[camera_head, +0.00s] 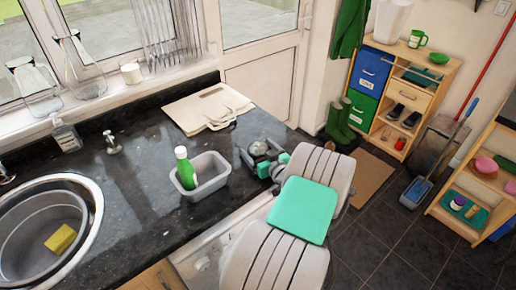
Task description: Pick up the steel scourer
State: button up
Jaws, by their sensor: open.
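The steel scourer (258,148) looks like a small round grey lump on the dark granite worktop (140,205), near its back right end. My gripper (262,156) is open and right at the scourer, with its dark fingers around or just over it. The gripper partly hides the scourer. I cannot tell whether the fingers touch it.
Just left stands a grey tub (212,180) holding a green bottle (184,168). A folded beige cloth bag (205,107) lies behind. A sink (95,205) with a grey basin and yellow sponge (61,239) is at left. The worktop between sink and tub is clear.

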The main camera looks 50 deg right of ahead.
jog(key=c, duration=1.4)
jog(key=shift+r, duration=0.1)
